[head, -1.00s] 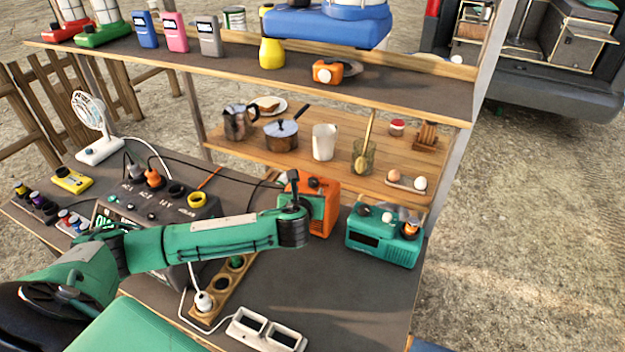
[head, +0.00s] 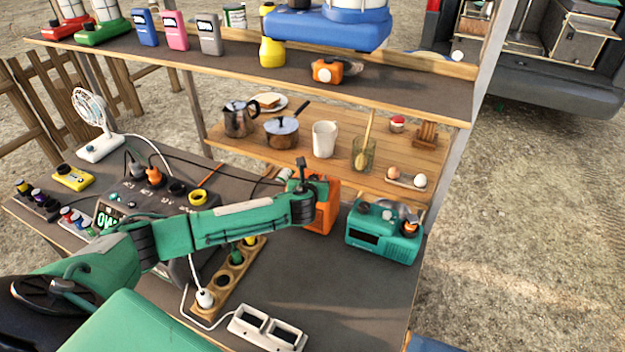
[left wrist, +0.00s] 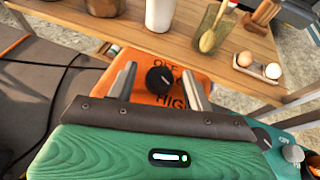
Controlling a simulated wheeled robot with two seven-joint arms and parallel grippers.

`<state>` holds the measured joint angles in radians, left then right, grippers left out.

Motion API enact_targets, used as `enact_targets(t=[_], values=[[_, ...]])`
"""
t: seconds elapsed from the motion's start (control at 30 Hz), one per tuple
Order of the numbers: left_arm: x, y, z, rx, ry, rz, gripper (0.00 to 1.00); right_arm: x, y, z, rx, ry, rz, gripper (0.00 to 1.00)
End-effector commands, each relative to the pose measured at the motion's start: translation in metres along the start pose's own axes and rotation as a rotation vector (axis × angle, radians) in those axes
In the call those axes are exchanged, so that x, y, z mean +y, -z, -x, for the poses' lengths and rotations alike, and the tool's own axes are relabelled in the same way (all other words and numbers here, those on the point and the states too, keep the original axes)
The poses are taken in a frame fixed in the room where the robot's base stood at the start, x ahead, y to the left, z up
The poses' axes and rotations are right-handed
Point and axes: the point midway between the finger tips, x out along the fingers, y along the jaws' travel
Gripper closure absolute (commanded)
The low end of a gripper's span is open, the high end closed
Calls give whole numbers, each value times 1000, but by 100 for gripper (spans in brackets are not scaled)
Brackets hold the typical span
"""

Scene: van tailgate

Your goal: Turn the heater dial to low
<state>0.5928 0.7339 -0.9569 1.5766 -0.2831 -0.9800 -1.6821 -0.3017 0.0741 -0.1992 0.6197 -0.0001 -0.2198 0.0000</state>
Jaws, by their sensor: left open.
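The heater is an orange box (head: 327,214) on the worktop, partly hidden behind my left arm in the head view. In the left wrist view its orange face (left wrist: 150,103) carries a round black dial (left wrist: 159,80). "OFF" is printed above the dial and "HIGH" below and to its right; other lettering is hidden or unclear. I cannot tell where the dial points. My left gripper (left wrist: 160,84) is open, with one finger on each side of the dial and gaps between. In the head view the left gripper (head: 312,187) is over the heater and hides the dial. My right gripper is not in view.
A teal radio-like box (head: 383,236) stands just right of the heater. A wooden shelf (head: 300,158) with a pot, mug and eggs is behind. A power station (head: 150,200), socket strip (head: 228,277) and cables lie to the left. The front right worktop is clear.

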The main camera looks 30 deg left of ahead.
Motion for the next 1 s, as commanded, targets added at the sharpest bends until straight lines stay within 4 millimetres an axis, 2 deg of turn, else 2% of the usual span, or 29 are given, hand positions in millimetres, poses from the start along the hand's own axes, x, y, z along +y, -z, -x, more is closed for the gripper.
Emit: enact_targets(t=[0.03, 0.23, 0.67, 1.0], values=[[0, 0, 0, 0, 0, 0, 55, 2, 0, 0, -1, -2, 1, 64], [0, 0, 0, 0, 0, 0, 93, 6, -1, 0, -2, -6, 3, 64], [-3, -2, 1, 1, -76, 34, 93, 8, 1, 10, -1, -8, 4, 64], [-8, -4, 1, 2, -328, 138, 93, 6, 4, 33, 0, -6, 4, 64]])
